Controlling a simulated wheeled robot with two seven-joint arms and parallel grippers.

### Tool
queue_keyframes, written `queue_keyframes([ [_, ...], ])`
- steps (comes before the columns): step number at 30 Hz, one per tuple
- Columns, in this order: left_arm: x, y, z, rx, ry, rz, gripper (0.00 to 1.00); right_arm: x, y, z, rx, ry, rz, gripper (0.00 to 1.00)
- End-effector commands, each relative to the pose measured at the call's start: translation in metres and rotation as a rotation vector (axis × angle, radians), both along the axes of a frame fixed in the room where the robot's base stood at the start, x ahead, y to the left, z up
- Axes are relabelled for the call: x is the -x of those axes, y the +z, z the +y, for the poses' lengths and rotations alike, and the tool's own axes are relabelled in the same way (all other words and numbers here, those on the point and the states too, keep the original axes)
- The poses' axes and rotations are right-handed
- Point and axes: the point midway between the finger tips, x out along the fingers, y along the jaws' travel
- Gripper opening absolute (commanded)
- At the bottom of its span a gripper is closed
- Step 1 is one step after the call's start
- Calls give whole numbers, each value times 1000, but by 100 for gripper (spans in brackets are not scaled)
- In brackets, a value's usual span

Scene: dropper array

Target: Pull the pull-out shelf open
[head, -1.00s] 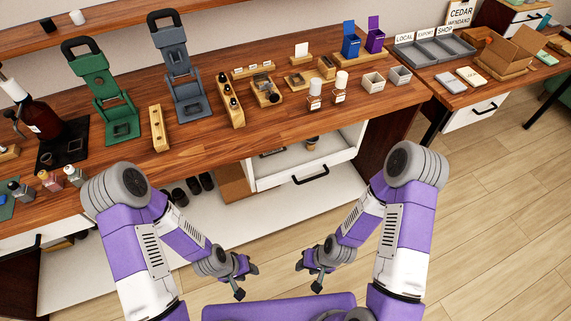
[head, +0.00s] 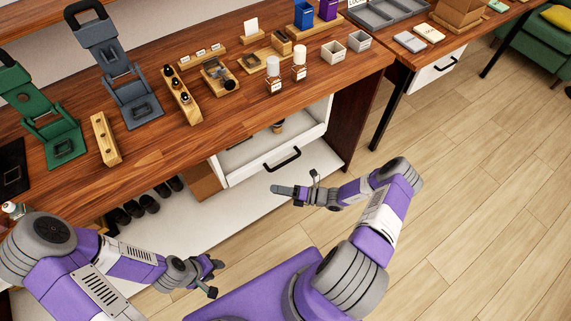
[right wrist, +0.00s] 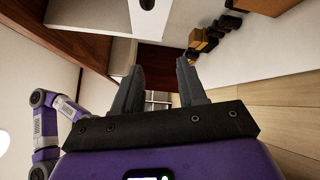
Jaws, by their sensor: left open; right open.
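The pull-out shelf (head: 236,172) is a white tray under the wooden worktop, with a black bar handle (head: 282,160) on its front. Part of its inside shows below the worktop edge; the rest is hidden. My right gripper (head: 293,186) is open and empty, in front of and below the handle, apart from it in the head view. In the right wrist view its two fingers (right wrist: 159,75) are spread with nothing between them. My left gripper (head: 215,278) is open and empty, low over the white base board's front, away from the shelf.
The worktop (head: 225,122) holds green and grey stands, wooden racks and small bottles. Dark shoes (head: 133,210) and a brown box (head: 201,180) sit below it, left of the shelf. A dark side panel (head: 352,120) stands right of the shelf. The floor at right is clear.

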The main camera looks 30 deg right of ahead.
Motion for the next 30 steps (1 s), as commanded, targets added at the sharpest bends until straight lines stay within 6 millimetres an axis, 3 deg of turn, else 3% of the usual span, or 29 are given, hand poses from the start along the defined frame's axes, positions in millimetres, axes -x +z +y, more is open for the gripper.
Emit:
queue_keyframes([
  [1,0,-2,0,0,0,0,43,-7,-1,-31,-98,-118,15,41],
  [3,0,-4,0,0,0,0,43,-11,2,-65,-207,-233,19,41],
  [6,0,-4,0,0,0,0,43,-13,6,-95,-303,-327,10,41],
  [8,0,-5,0,0,0,0,43,-15,7,-103,-331,-353,7,41],
  [21,0,-11,0,0,0,-1,43,-68,19,-78,-340,-357,5,41],
  [30,0,-12,0,0,0,0,43,-78,21,-72,-339,-359,6,41],
])
